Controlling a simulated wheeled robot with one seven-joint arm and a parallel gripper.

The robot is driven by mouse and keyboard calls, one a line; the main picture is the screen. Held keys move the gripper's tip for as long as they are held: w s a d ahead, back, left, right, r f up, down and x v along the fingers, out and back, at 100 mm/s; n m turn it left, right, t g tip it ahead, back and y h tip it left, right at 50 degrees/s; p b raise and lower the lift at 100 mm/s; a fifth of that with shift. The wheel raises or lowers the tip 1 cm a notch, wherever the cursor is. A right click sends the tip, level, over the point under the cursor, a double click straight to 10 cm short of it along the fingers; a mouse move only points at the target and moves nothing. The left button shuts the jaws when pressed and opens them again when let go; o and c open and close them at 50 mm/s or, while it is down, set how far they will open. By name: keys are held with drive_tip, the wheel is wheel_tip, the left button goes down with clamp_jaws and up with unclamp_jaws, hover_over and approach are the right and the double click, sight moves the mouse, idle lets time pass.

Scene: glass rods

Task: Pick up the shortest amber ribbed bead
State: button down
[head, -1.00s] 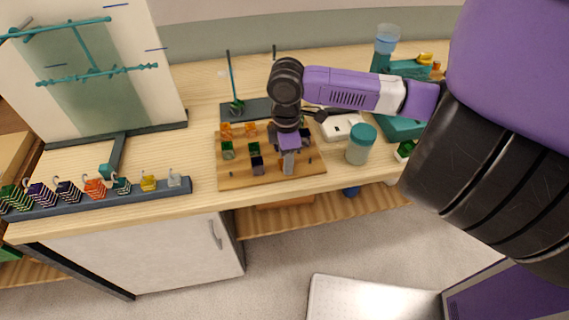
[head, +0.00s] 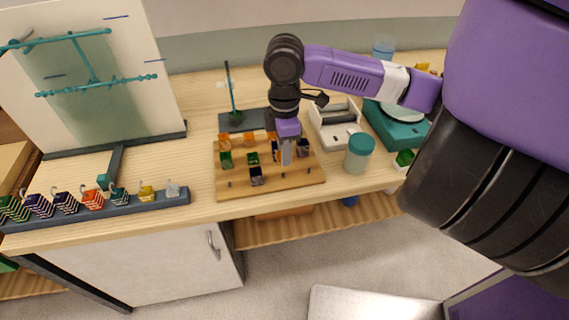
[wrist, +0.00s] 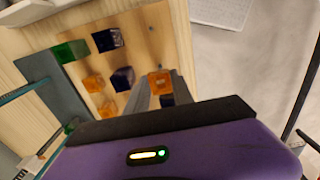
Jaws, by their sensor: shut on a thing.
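My gripper (head: 286,161) is over the wooden peg board, pointing down. In the wrist view its fingers (wrist: 158,88) are shut on an amber bead (wrist: 160,82) with a small hole in its top. I cannot tell whether this bead is clear of the board. In the head view the fingers hide it. Two other amber beads stand on the board in the wrist view, one amber bead (wrist: 93,83) and a second amber bead (wrist: 107,109). Amber beads also show at the board's back left in the head view (head: 225,143). Ribbing is too small to judge.
Green beads (head: 253,159) and dark purple beads (head: 256,176) stand on the board (head: 268,187) near the gripper. A teal-lidded jar (head: 358,153) is to the right. A rod stand (head: 236,118) is behind.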

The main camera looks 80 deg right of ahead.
wheel_tip(320, 180, up, 13)
idle(0.7)
